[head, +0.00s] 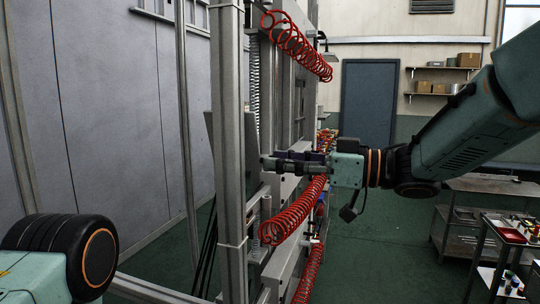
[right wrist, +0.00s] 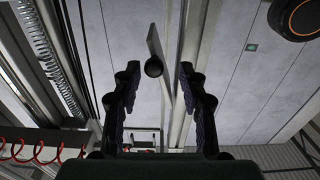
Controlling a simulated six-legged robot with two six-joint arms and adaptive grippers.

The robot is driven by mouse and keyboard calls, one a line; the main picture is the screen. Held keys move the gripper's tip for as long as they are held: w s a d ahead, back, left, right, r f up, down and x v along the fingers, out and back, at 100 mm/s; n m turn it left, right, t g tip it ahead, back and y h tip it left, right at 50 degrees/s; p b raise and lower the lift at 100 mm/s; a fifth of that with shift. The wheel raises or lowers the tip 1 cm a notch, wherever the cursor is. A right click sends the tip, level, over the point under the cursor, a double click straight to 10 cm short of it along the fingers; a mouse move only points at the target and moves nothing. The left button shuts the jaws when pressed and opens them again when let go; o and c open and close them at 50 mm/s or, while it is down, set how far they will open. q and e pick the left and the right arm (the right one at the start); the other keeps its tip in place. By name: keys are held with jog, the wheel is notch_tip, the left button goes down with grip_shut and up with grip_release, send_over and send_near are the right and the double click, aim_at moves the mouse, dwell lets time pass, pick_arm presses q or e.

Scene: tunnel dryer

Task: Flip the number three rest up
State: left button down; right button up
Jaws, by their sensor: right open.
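My right gripper (head: 280,164) reaches in from the right, level with the machine's upright frame, and points left. In the right wrist view its two dark fingers (right wrist: 160,78) stand apart with a gap between them. A thin flat grey plate (right wrist: 158,42) with a dark round knob or rod end (right wrist: 153,68) shows in that gap; I cannot tell whether the fingers touch it. A grey plate (head: 214,138) also shows behind the upright in the head view. No number is readable, so I cannot tell which rest is number three. My left gripper is out of view.
A metal upright (head: 230,90) stands just left of my right gripper. Red coiled hoses hang above (head: 296,45) and below (head: 294,212) it. A dark cart (head: 505,235) with small items stands at the right. Green floor (head: 400,255) is open between.

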jog(key=shift+w+a+f, duration=0.15)
jog(key=shift+w+a, duration=0.3)
jog(key=shift+w, duration=0.1)
jog(key=shift+w+a+f, duration=0.15)
jog(key=shift+w+a, duration=0.3)
jog(key=shift+w, duration=0.05)
jog(key=shift+s+r, duration=0.25)
jog(key=shift+s, duration=0.25)
jog(key=shift+s+a+r, duration=0.1)
jog(key=shift+s+r, duration=0.05)
jog(key=shift+s, duration=0.2)
jog(key=shift+c, duration=0.4)
jog(key=shift+w+a+f, duration=0.15)
jog(key=shift+w+f, duration=0.05)
jog(key=shift+w, duration=0.3)
jog(key=c, duration=0.3)
jog(key=shift+w+f, duration=0.2)
jog(key=shift+w, duration=0.15)
jog(key=shift+c, duration=1.4)
jog(key=shift+s, duration=0.1)
jog(key=shift+c, duration=0.9)
jog(key=shift+s+r, duration=0.25)
jog(key=shift+s, duration=0.05)
grip_shut()
jog(key=shift+w, duration=0.15)
jog(key=shift+r, duration=0.1)
